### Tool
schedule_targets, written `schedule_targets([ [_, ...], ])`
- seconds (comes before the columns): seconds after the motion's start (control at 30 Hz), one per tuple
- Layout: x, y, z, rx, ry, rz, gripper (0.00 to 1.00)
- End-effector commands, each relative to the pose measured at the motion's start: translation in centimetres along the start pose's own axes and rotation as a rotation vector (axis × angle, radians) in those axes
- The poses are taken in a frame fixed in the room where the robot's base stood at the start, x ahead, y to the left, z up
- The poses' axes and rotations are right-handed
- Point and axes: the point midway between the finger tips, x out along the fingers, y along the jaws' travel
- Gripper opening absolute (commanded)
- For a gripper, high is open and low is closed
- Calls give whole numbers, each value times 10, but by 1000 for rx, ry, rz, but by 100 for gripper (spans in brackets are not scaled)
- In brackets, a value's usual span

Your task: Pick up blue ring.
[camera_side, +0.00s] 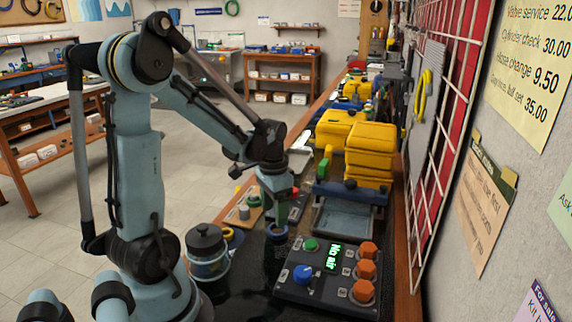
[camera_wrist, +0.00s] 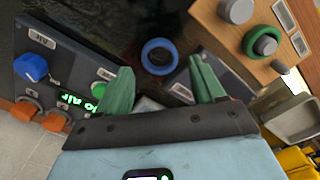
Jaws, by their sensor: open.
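The blue ring (camera_wrist: 147,62) lies flat on the dark bench surface in the wrist view, with its dark hole showing. In the side view the blue ring (camera_side: 277,236) is just below my gripper, left of the control panel. My gripper (camera_side: 277,220) points down over it. In the wrist view my gripper (camera_wrist: 163,76) has its two green fingers spread, with nothing between them. The ring appears beyond the fingertips, between their directions and not touched by them, as far as I can see.
A control panel (camera_side: 318,285) with a blue knob, orange knobs and a lit "No air" display stands close to the right. A wooden board (camera_wrist: 225,38) carries a grey peg and a green ring (camera_wrist: 262,40). A lidded jar (camera_side: 207,250) stands left; yellow cases (camera_side: 369,150) stand behind.

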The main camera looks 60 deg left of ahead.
Motion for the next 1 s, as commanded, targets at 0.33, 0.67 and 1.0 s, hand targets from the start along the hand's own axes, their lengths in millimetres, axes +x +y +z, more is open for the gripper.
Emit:
schedule_targets([
  [0.33,37,2,-2,0,0,0,68],
  [0.67,51,2,-1,0,0,0,68],
  [1.0,50,2,-1,0,0,0,36],
])
